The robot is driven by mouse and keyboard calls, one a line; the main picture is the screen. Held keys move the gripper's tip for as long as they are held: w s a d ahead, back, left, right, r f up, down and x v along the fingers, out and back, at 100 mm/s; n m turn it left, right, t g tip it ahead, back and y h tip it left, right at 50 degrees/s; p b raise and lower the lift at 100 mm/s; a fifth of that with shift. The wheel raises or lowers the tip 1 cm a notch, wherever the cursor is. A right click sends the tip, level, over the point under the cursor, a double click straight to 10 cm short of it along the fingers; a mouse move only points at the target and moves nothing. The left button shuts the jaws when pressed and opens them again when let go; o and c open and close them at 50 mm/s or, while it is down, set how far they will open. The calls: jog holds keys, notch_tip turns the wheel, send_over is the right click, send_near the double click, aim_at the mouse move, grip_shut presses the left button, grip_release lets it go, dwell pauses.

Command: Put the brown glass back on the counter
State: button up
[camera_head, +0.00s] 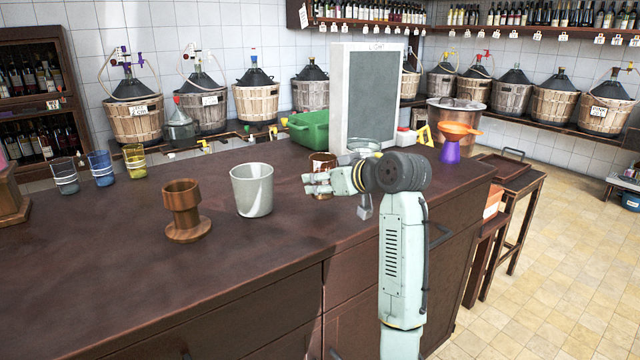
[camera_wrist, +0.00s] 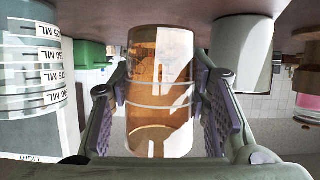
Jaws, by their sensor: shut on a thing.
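The brown glass (camera_head: 322,163) stands upright in my gripper (camera_head: 316,184), at or just above the dark brown counter (camera_head: 110,275). I cannot tell whether its base touches the top. In the wrist view the amber, see-through glass (camera_wrist: 160,60) with pale rings sits between both finger pads, and my gripper (camera_wrist: 162,115) is shut on it. That view is upside down, with the counter along its top edge. My fingers hide part of the glass in the head view.
A whitish cup (camera_head: 252,190) and a wooden stand (camera_head: 184,212) are left of my gripper. Three glasses, clear (camera_head: 65,177), blue (camera_head: 102,168) and yellow (camera_head: 135,161), stand far left. A grey board (camera_head: 372,95), a green crate (camera_head: 309,131) and a clear measuring vessel (camera_head: 364,146) are behind. The front left counter is bare.

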jog(key=w, duration=0.3)
jog(key=shift+w+a+f+p, duration=0.1)
jog(key=shift+w+a+p, duration=0.2)
jog(key=shift+a, duration=0.05)
jog(key=shift+w+f+p, duration=0.1)
jog(key=shift+f+p, duration=0.3)
jog(key=shift+f, duration=1.4)
jog(key=shift+f, duration=0.15)
jog(key=o, duration=1.4)
jog(key=shift+o, duration=0.2)
